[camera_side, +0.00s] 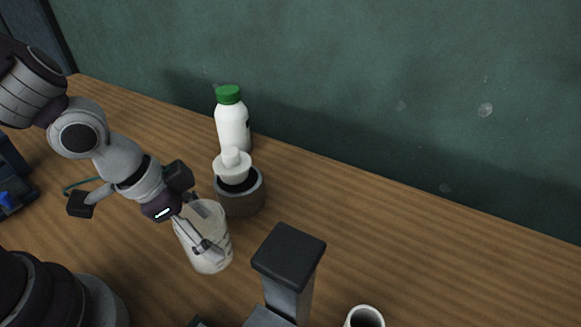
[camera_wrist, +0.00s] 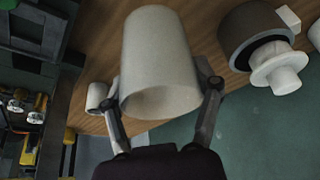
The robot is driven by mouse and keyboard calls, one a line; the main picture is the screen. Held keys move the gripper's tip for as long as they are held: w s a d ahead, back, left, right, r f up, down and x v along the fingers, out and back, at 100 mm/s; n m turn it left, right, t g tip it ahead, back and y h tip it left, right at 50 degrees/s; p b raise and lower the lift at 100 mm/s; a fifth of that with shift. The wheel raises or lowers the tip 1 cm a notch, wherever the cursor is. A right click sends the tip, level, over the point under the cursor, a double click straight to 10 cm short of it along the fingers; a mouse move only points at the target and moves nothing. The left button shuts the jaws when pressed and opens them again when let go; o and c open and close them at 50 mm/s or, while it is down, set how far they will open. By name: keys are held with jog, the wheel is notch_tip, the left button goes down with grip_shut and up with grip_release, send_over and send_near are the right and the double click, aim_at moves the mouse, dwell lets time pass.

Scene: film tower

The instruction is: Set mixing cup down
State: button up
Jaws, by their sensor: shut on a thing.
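The mixing cup (camera_side: 212,258) is a pale, translucent beaker in the side view, left of centre, a little in front of the dark round tank. My gripper (camera_side: 200,232) is shut on the cup, with its fingers on the cup's sides. The cup is close to upright, slightly tilted in the picture. I cannot tell whether its base touches the wooden table. In the wrist view the cup (camera_wrist: 160,60) fills the upper middle, between the two fingers (camera_wrist: 160,105).
A dark round tank (camera_side: 240,198) with a white cap stands just behind the cup. A white bottle with a green cap (camera_side: 232,125) stands behind that. A dark grey post (camera_side: 288,262) rises at front centre, near a small white cup (camera_side: 364,318). The wooden table (camera_side: 430,250) is clear at right.

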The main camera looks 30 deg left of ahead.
jog(key=d, duration=0.1)
jog(key=s+d+m, duration=0.1)
jog(key=shift+d+m, duration=0.3)
jog(key=w+d, duration=0.3)
jog(key=w, duration=0.1)
jog(key=w+d+f, duration=0.1)
jog(key=w+d, duration=0.2)
jog(key=w, duration=0.1)
jog(key=w+d, duration=0.2)
jog(key=w, duration=0.2)
jog(key=shift+d+f, duration=0.25)
jog(key=shift+d, duration=0.15)
jog(key=shift+w+d+f, duration=0.15)
jog(key=shift+w+f, duration=0.05)
jog(key=shift+w, duration=0.1)
jog(key=shift+f, duration=1.5)
jog(key=shift+f, duration=0.1)
jog(key=o, duration=0.9)
